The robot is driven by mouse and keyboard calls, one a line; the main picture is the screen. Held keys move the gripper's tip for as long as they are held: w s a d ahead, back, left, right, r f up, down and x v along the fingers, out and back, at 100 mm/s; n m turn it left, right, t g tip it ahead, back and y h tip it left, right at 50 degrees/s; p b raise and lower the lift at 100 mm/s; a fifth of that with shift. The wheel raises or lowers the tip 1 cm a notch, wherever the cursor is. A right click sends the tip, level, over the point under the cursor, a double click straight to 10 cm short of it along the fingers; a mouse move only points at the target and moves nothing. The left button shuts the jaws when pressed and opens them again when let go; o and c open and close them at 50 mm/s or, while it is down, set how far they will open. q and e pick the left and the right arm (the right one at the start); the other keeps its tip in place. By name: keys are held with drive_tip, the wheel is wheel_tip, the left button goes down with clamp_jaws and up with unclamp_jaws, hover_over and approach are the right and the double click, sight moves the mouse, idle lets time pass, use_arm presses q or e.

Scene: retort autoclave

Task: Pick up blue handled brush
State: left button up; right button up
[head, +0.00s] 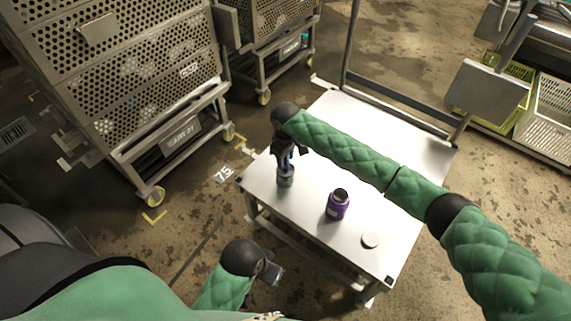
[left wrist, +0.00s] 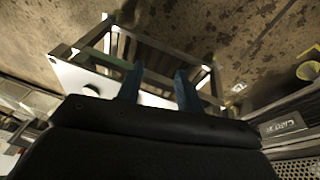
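My right gripper (head: 285,166) points down over the left end of the white table (head: 310,180). A small dark grey, upright, roughly cylindrical thing (head: 286,181) is right below its bluish fingers. I cannot tell whether it is part of the brush, or whether the fingers touch it or are shut on it. No blue handle can be made out with certainty. My left gripper (head: 270,271) is low, off the table's near left side. In the left wrist view its two fingers (left wrist: 158,88) stand apart with nothing between them.
Perforated metal carts (head: 150,60) stand at the left and back. A grey panel (head: 487,93) and crates (head: 548,105) are at the right.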

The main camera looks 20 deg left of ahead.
clamp_jaws()
drive_tip(key=shift+r, duration=0.1)
